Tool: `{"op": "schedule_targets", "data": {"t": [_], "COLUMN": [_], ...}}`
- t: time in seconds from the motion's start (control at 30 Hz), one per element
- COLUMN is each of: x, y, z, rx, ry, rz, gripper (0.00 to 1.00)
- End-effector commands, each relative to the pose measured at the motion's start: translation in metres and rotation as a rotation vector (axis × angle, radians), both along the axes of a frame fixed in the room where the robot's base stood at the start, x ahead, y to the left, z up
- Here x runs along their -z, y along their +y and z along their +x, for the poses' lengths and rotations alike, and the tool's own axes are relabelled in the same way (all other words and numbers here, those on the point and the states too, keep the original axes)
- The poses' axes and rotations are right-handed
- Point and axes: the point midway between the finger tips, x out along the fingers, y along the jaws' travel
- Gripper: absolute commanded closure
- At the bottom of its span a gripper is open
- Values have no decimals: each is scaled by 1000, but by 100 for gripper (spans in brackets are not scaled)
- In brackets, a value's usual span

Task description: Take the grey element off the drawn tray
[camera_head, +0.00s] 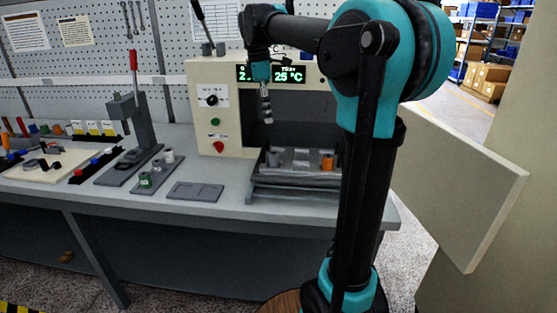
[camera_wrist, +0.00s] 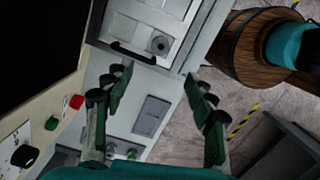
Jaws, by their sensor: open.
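The drawn tray (camera_head: 262,184) sticks out at the front of the oven-like machine. A small grey element (camera_head: 273,158) stands at its left end, and an orange element (camera_head: 328,162) stands toward its right. In the wrist view the tray (camera_wrist: 185,14) is at the top, with the round grey element (camera_wrist: 160,43) near its lower edge. My gripper (camera_head: 266,112) hangs above the tray's left part, in front of the machine. In the wrist view my gripper (camera_wrist: 158,82) has its fingers wide apart with nothing between them. The grey element shows just beyond the fingertips.
The machine (camera_head: 222,120) rises behind, with its knob and buttons left of the tray. A flat empty grey plate (camera_head: 195,192) lies left of the tray. A holder with several small cylinders (camera_head: 150,178) and a lever press (camera_head: 140,130) stand farther left. My arm hides the tray's right side.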

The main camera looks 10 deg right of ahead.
Motion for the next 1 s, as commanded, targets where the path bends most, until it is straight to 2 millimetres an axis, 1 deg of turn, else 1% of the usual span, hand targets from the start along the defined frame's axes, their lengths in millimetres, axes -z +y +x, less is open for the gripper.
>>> {"op": "schedule_targets", "data": {"t": [0.03, 0.1, 0.4, 0.5, 0.77, 1.0], "x": [11, 25, 82, 95, 112, 145], "y": [-2, -3, -11, -12, -14, -19], "z": [0, 0, -1, -1, -2, -3], "rx": [1, 2, 3, 3, 4, 4], "ry": [0, -1, -1, -1, -2, -2], "rz": [0, 0, 1, 1, 1, 1], "gripper": [44, 44, 44, 44, 44, 44]}}
